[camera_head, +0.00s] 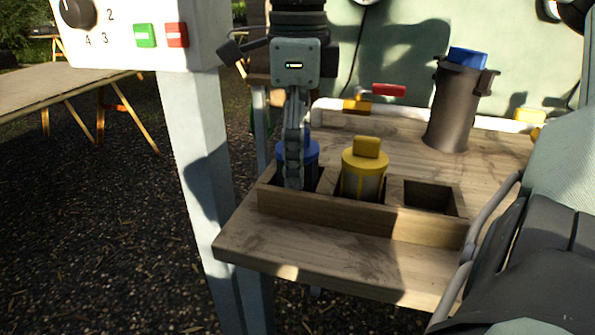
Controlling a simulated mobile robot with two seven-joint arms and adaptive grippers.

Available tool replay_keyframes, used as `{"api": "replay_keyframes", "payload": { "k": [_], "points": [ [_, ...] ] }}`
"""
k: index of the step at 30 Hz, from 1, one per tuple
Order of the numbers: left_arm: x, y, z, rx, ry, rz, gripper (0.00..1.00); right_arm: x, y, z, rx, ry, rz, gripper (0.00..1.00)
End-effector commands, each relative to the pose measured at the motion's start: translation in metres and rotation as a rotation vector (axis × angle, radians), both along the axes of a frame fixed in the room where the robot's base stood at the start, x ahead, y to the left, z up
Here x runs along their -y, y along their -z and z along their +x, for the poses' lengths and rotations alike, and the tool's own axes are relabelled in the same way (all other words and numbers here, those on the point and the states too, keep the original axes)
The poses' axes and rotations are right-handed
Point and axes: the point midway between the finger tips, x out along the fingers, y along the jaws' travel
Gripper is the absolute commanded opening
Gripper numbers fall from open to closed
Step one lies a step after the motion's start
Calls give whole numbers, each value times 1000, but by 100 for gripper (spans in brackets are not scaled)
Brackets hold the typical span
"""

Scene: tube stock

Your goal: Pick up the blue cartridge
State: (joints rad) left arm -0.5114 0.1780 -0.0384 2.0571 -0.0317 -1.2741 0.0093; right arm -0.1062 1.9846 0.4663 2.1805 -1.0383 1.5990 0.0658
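A blue cartridge (313,150) stands in the left compartment of a wooden rack (330,214). My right gripper (293,180) points straight down at that compartment, and its fingers cover much of the cartridge. The fingers show edge-on, one in front of the other, so I cannot tell whether they are open or shut, or whether they touch the cartridge. A second blue top (467,58) shows in the mouth of a dark cylindrical holder (457,105) at the back right. My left gripper is not in view.
A yellow-capped cartridge (364,162) stands in the middle compartment, close beside my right gripper. The right compartment (430,197) looks empty. A white pipe with a red-handled valve (388,90) runs behind. A control box (125,30) on a post stands left.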

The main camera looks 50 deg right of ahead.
Motion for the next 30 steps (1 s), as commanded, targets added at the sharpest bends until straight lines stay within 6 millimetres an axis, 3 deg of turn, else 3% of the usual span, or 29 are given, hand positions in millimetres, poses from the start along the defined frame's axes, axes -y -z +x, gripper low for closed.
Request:
{"api": "replay_keyframes", "payload": {
  "k": [2,12,23,30],
  "points": [
    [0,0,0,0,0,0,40,0,0,0,0,0,0,62],
    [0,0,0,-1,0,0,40,0,-1,0,0,0,0,21],
    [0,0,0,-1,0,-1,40,0,-7,0,1,0,0,21],
    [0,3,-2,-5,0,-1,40,0,-38,1,3,2,-3,21]
  ]
}}
